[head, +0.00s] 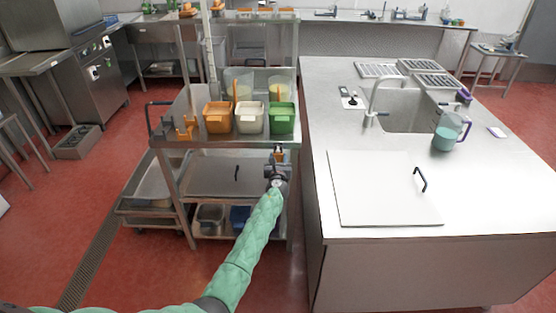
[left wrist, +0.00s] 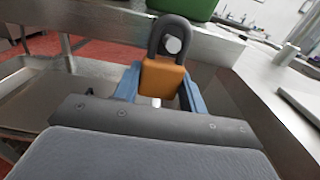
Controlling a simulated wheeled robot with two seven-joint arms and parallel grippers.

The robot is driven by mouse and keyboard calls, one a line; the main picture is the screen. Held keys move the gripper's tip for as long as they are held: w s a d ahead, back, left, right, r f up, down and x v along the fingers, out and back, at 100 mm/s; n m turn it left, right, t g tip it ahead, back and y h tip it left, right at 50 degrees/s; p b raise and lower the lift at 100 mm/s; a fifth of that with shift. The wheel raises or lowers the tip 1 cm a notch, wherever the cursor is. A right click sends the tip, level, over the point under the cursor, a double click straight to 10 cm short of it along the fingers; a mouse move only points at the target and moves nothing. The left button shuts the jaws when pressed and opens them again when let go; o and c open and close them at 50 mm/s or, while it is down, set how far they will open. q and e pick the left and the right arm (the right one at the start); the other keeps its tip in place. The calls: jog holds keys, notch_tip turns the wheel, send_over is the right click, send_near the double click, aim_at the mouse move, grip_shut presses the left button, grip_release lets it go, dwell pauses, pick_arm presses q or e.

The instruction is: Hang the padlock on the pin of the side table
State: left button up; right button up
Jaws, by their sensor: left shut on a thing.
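The padlock has an orange body (left wrist: 163,80) and a dark grey shackle (left wrist: 157,35), and stands upright in the left wrist view. My left gripper (left wrist: 160,92) has its blue fingers on both sides of the body and is shut on it. The round, pale pin end (left wrist: 173,45) shows inside the shackle loop, in front of the table's metal edge; I cannot tell how deep the pin passes through. In the head view my left gripper (head: 279,162) is at the front right edge of the side table (head: 190,143), mostly hiding the padlock. My right gripper is not in view.
Orange (head: 218,117), white (head: 250,117) and green (head: 282,118) bins stand on the side table just behind my left gripper. A lower shelf (head: 215,177) lies below. A steel sink counter (head: 320,120) stands close on the right. Red floor is free at the left front.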

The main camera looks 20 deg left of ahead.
aim_at(278, 160)
pick_arm(q)
jog(key=shift+w+f+b, duration=0.25)
jog(key=shift+f+b, duration=0.2)
dwell(0.6)
jog(key=o, duration=1.6)
jog(key=shift+c, duration=0.2)
jog(key=shift+s, duration=0.15)
jog(key=shift+p+v, duration=1.1)
jog(key=shift+v, duration=0.85)
jog(key=shift+p+v, duration=0.5)
jog(key=shift+v, duration=0.9)
